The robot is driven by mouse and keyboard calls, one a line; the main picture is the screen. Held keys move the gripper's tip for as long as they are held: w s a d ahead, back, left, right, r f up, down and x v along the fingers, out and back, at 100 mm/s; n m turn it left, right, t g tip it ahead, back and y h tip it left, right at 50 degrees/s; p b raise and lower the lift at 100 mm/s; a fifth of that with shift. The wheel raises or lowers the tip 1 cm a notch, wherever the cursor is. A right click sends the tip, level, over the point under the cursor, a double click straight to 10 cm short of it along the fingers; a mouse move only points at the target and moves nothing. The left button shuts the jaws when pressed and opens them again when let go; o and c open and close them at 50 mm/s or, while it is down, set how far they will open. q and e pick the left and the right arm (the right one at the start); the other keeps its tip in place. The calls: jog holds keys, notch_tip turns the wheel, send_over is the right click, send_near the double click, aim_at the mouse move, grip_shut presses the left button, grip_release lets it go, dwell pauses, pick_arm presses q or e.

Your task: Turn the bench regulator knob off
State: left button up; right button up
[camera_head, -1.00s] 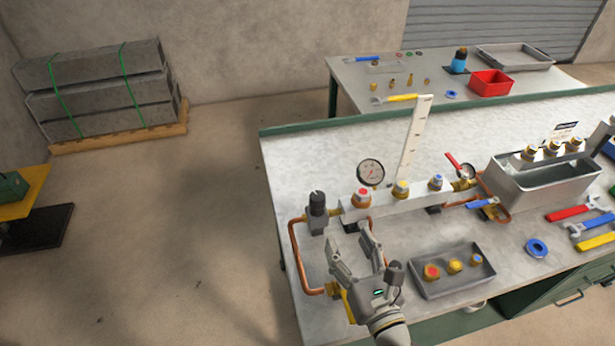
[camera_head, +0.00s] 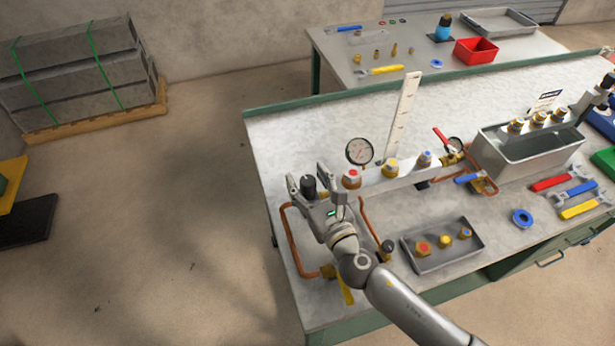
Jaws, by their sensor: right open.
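The bench regulator's dark knob (camera_head: 308,185) stands upright at the left end of the grey manifold (camera_head: 398,183) on the near bench. My right gripper (camera_head: 306,176) is open, with one finger on each side of the knob as seen in the head view. I cannot tell whether the fingers touch it. The regulator body below the knob is mostly hidden behind the gripper. My left gripper is not in view.
A round gauge (camera_head: 359,151) and red-, yellow- and blue-topped fittings stand along the manifold right of the knob. Copper pipe (camera_head: 291,245) bends down at the left. A grey tray (camera_head: 472,251) of fittings lies in front. The bench (camera_head: 275,130) is clear behind the gauge.

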jog(key=shift+w+a, duration=0.1)
jog(key=shift+w, duration=0.05)
jog(key=c, duration=1)
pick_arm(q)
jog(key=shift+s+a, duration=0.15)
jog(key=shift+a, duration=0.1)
pick_arm(e)
jog(key=shift+c, duration=0.2)
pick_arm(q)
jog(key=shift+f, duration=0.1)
pick_arm(e)
jog(key=shift+y, duration=0.3)
